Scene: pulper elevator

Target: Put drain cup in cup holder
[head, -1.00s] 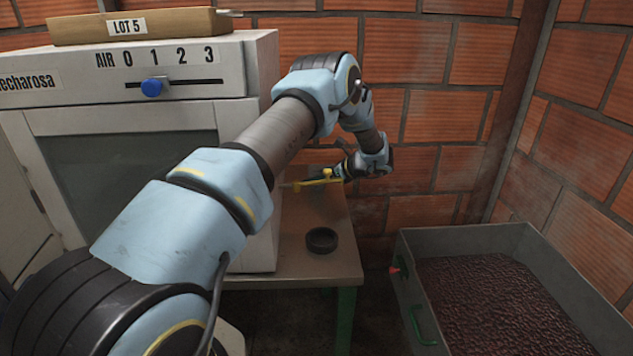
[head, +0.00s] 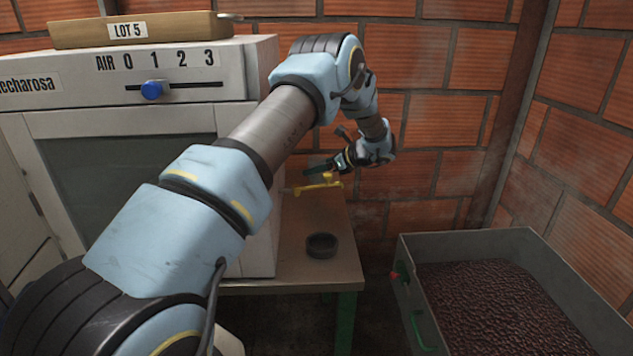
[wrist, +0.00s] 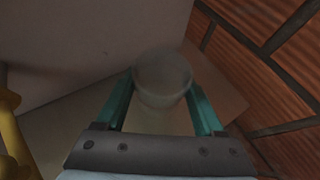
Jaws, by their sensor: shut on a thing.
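My gripper (head: 318,168) is in the head view above the small table, just over the yellow tap (head: 318,187) on the cabinet's side. In the wrist view its green fingers (wrist: 163,92) are shut on the drain cup (wrist: 163,72), a pale, round, cloudy cup between the fingertips. The cup cannot be made out in the head view. A round black open-topped ring, which looks like the cup holder (head: 322,250), stands near the table's front, below my gripper and apart from it. Whether anything lies inside it is unclear.
The white cabinet (head: 250,170) with a blue slider knob (head: 152,90) borders the table (head: 300,265) on the left. A brick wall (head: 430,130) stands close behind. A grey bin (head: 470,240) of dark beans is at right. The tabletop around the ring is clear.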

